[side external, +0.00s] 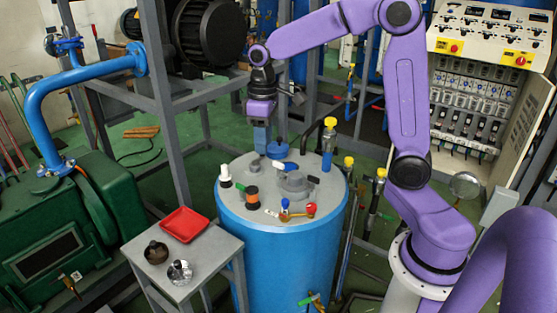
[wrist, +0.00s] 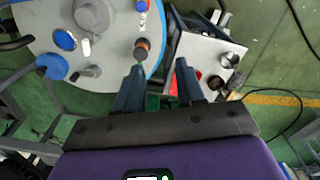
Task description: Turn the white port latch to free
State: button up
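A white upright piece on a dark base (side external: 225,175) stands at the left rim of the blue vessel's grey lid (side external: 262,175) in the side view; I take it for the white port latch. I cannot make it out in the wrist view, where my fingers cover part of the lid. My gripper (side external: 261,138) points down over the lid's back edge, above and right of the white piece and apart from it. In the wrist view my gripper (wrist: 158,84) is open, with nothing held between its fingers.
The lid carries an orange-black cylinder (side external: 252,197), a grey raised port (side external: 293,183), a blue knob (side external: 285,204) and a red lever (side external: 311,210). A side table (side external: 211,254) holds a red tray (side external: 184,225) and two small knobbed pieces. Yellow-capped pipes stand right of the vessel.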

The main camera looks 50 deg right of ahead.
jog(key=w+d+m, duration=0.3)
jog(key=w+d, duration=0.3)
jog(key=d, duration=0.3)
jog(key=m, duration=0.2)
send_over(279, 163)
notch_tip(279, 163, down, 18)
jog(key=shift+w, duration=0.1)
grip_shut()
